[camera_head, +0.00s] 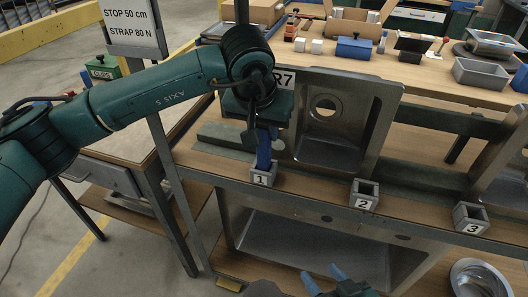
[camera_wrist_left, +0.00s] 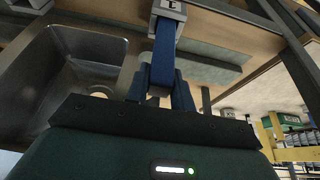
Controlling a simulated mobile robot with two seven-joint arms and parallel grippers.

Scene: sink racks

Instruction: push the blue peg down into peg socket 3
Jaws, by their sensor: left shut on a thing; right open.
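The blue peg (camera_head: 264,157) stands roughly upright, its lower end at the mouth of peg socket 1 (camera_head: 262,178); I cannot tell how deep it sits. My left gripper (camera_head: 265,134) is above socket 1, shut on the peg's upper part. In the left wrist view the peg (camera_wrist_left: 164,50) runs from between the blue fingers (camera_wrist_left: 160,86) to the socket marked 1 (camera_wrist_left: 170,9). Peg socket 3 (camera_head: 470,219) is at the right on the front rail, apart from the peg, its top opening looking empty. My right gripper (camera_head: 325,281) is open at the bottom edge, partly out of view.
Peg socket 2 (camera_head: 363,196) stands between sockets 1 and 3. A steel sink panel (camera_head: 375,100) rises behind the rail, with another at the right edge. A round metal bowl (camera_head: 478,281) is at the lower right. The rail between the sockets is clear.

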